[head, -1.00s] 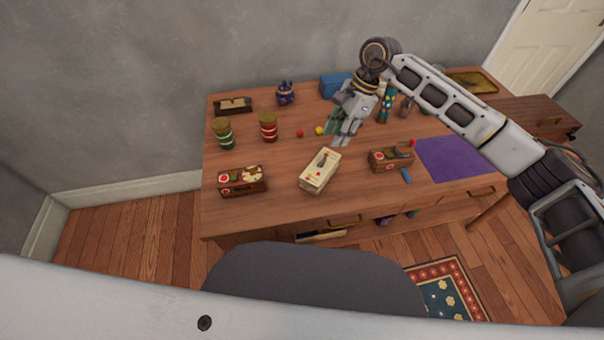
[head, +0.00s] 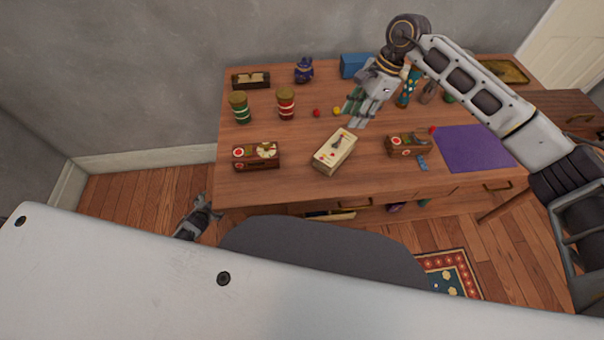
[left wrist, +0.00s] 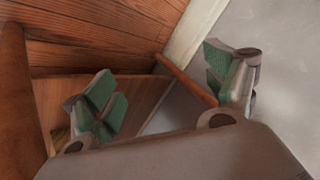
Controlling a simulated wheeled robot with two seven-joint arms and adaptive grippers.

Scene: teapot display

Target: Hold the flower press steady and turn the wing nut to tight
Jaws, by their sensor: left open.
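A cream block (head: 326,160) with a dark winged piece on top and small coloured marks stands at the table's front middle. It looks most like the flower press with its wing nut (head: 338,142), though they are small here. My right gripper (head: 356,113) hangs above the table just behind and right of it, apart from it; its jaw gap is unclear. My left gripper (head: 203,218) is low at the table's front left edge, away from the block. In the left wrist view its two green-padded fingers (left wrist: 165,95) are spread and empty.
A brown box with a dial (head: 257,162) stands left and another brown box (head: 408,150) right, near a purple mat (head: 470,148). Two striped jars (head: 286,105), small balls and a blue box (head: 355,66) stand behind.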

